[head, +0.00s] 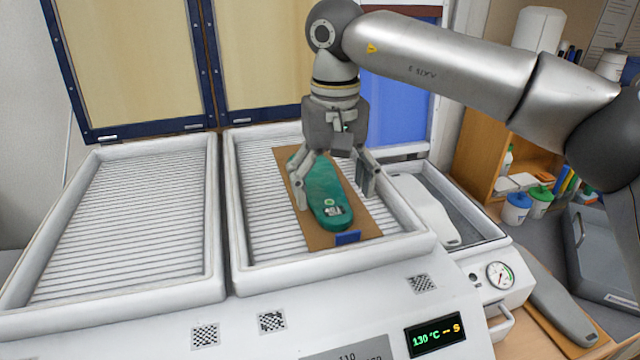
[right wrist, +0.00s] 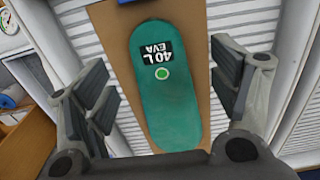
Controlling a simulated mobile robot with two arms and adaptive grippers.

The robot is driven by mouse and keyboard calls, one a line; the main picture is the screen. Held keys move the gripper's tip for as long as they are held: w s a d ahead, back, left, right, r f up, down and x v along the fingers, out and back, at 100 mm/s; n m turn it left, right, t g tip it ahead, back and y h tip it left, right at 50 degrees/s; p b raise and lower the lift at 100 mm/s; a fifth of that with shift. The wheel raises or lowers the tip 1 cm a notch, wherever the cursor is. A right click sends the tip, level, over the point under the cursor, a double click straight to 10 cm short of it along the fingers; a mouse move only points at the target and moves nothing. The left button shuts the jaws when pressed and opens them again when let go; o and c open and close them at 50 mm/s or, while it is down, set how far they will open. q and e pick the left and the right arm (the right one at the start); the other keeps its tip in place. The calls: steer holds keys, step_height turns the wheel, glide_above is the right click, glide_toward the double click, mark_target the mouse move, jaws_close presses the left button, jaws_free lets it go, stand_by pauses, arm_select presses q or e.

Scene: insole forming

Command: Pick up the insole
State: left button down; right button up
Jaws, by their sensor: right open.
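The green insole (head: 327,192) lies flat on a brown board (head: 359,223) in the right-hand heating bay in the head view. In the right wrist view the insole (right wrist: 167,105) shows a black label reading "40L EVA" and a green dot. My right gripper (head: 335,200) is above the insole and open, with one finger on each side of it. In the right wrist view the gripper (right wrist: 160,90) has its fingers apart, with the insole between them and a visible space on both sides. My left gripper is not in view.
The left bay (head: 125,225) is empty with a ribbed floor. Raised white rims (head: 235,215) surround both bays. A blue tab (head: 347,238) sits at the board's front edge. A tray with a grey-white form (head: 425,205) stands to the right. A display (head: 435,335) reads 130 °C.

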mark_target(334, 210)
steer(key=shift+s+d+f+p, duration=0.1)
steer(key=shift+f+p, duration=0.1)
steer(key=shift+f, duration=0.35)
steer(key=shift+s+d+f+p, duration=0.1)
steer(key=shift+f+p, duration=0.05)
steer(key=shift+f, duration=0.35)
steer(key=shift+w+f, duration=0.1)
steer(key=shift+f, duration=0.4)
steer(key=shift+a, duration=0.1)
steer(key=c, duration=0.9)
